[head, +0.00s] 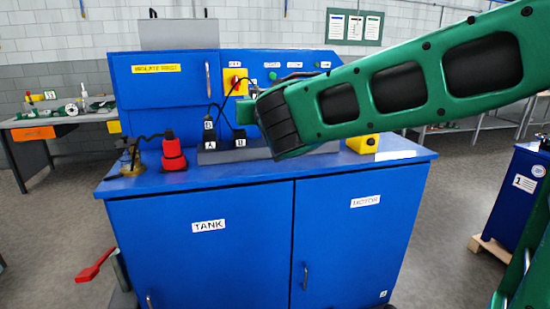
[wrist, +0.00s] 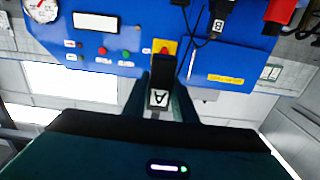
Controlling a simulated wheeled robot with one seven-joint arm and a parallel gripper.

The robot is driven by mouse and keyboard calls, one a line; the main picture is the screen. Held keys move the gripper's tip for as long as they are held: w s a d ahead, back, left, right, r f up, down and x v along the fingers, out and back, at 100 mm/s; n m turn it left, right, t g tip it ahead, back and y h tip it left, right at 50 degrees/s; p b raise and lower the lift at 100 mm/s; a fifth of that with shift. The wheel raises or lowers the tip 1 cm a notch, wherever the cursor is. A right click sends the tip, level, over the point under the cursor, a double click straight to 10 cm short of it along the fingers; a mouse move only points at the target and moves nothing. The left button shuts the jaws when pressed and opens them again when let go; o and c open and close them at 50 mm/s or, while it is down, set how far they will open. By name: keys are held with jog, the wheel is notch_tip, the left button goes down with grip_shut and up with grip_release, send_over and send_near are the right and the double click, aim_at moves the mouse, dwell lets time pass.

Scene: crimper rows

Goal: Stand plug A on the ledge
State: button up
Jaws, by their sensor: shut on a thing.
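My gripper (wrist: 165,100) is shut on plug A (wrist: 160,75), a black body with a white A tag, in the wrist view. The plug is in front of the blue panel, apart from it as far as I can tell. In the head view my arm hides most of the gripper and plug. The grey ledge (head: 228,155) runs along the blue cabinet top; my arm covers part of its right side. Black pieces with white A and B tags (head: 209,134) stand at its left end. A black plug tagged B (wrist: 217,22) also shows in the wrist view.
A red connector (head: 173,152) with a black cord stands left of the ledge. A yellow block (head: 362,144) sits at right. A yellow switch (head: 235,81) and buttons are on the panel behind. Black cords loop above the ledge.

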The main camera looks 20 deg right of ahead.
jog(key=shift+d, duration=0.25)
jog(key=w+f, duration=0.4)
jog(key=f, duration=0.3)
jog(key=w+d+f, duration=0.1)
jog(key=d+f, duration=0.1)
jog(key=d, duration=0.1)
jog(key=w+d+f, duration=0.1)
jog(key=d+f, duration=0.1)
jog(key=d, duration=0.1)
jog(key=w+d+f, duration=0.2)
jog(key=d+f, duration=0.1)
jog(key=d, duration=0.1)
jog(key=shift+a+f, duration=0.1)
jog(key=shift+f, duration=1.95)
jog(key=shift+f, duration=0.15)
jog(key=o, duration=1.1)
